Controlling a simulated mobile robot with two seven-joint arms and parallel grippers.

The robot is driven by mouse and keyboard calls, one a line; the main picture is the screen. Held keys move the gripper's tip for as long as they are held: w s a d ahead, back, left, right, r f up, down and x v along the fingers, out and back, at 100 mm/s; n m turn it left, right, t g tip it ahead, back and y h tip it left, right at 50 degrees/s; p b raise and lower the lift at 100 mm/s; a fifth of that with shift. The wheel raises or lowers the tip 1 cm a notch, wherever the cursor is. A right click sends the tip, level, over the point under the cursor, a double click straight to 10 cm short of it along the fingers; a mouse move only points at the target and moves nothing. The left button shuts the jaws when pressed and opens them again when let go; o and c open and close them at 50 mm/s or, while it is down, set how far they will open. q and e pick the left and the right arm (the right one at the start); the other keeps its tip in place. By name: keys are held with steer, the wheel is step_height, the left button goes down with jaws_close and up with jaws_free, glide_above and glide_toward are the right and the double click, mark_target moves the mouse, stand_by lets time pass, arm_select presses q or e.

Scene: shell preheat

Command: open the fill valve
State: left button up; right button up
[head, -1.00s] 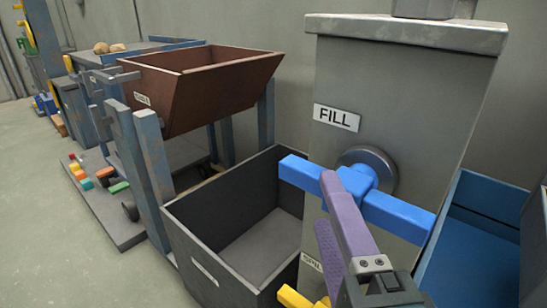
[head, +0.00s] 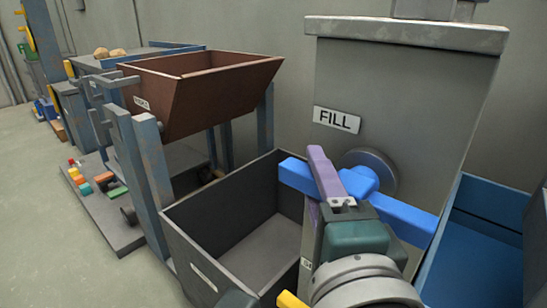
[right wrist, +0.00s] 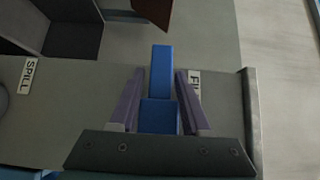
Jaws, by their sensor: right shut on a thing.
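The fill valve's blue bar handle (head: 400,216) sits on a round grey hub (head: 372,165) on the front of a grey column (head: 405,85). The handle slants down from upper left to lower right. A white FILL label (head: 336,119) is above it. My right gripper (head: 313,178) has its purple fingers on either side of the handle's left arm and is shut on it. In the right wrist view the blue handle (right wrist: 161,75) shows between the fingers. The gripper hides part of the handle. My left gripper is not in view.
An open grey bin (head: 205,255) stands left of the column, with a brown hopper (head: 200,95) behind it. A blue bin (head: 480,250) is at the right. A yellow handle (head: 290,300) shows at the bottom edge.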

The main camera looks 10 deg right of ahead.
jaws_close()
stand_by(0.9)
